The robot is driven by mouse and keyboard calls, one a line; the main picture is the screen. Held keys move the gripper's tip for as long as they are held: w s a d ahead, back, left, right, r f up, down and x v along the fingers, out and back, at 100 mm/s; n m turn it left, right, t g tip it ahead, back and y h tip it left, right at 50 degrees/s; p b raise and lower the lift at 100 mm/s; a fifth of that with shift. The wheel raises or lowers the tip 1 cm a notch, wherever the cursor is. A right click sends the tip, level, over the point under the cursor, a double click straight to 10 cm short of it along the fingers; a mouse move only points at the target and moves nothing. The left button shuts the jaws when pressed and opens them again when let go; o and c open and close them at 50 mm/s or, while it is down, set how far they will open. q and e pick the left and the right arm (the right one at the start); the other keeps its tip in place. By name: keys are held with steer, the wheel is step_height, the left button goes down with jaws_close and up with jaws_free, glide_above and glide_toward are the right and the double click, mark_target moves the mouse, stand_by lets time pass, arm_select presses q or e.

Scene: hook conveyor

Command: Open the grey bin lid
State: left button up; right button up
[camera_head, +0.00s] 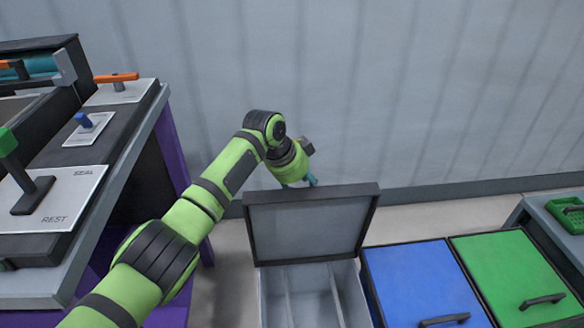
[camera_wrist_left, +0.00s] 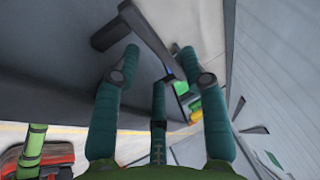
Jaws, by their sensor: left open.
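The grey bin lid (camera_head: 305,228) stands raised, near upright, at the back of the grey bin (camera_head: 352,295). The bin's inside with its dividers shows below it. My left gripper (camera_head: 312,181) is at the lid's upper edge, partly hidden behind it. In the left wrist view my left gripper (camera_wrist_left: 160,60) has its teal fingers spread, with nothing held between them. A dark bar handle (camera_wrist_left: 150,35) on a grey surface lies just beyond the fingertips. I cannot tell whether a finger touches the lid or handle. My right gripper is not in view.
The blue bin lid (camera_head: 415,280) and the green bin lid (camera_head: 505,270) lie shut to the right, with dark handles. A machine panel (camera_head: 60,190) with levers stands at left. A grey wall (camera_head: 430,90) rises behind. A green crate (camera_head: 567,214) is at far right.

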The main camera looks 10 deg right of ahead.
arm_select(q)
steer(key=v, duration=0.8)
steer(key=shift+a, duration=0.15)
steer(key=shift+r, duration=0.1)
